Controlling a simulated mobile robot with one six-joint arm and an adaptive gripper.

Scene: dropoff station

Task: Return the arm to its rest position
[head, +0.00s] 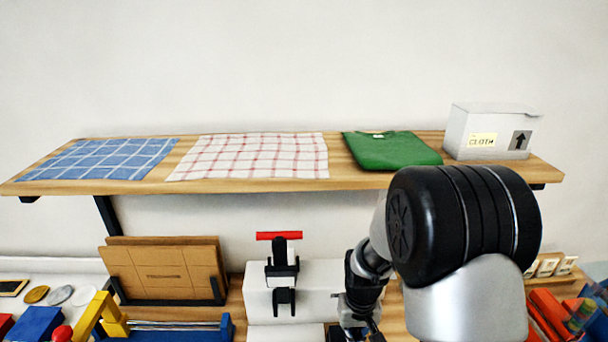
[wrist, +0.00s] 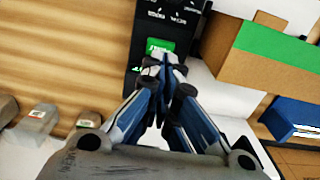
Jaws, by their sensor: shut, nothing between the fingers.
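My gripper (wrist: 168,68) is shut and empty in the wrist view, its fingertips together in front of a black panel (wrist: 183,18) with white markings and a green label. In the head view my arm rises at the lower right, in front of the shelf's right part. Its wrist points down to the worktop, right of a white block (head: 262,293). The fingertips are at or below the bottom edge there and cannot be made out clearly. I cannot tell whether they touch the panel.
A wooden shelf (head: 340,183) holds a blue checked cloth (head: 100,159), a red-checked white cloth (head: 250,156), a folded green shirt (head: 392,150) and a white box (head: 470,130).

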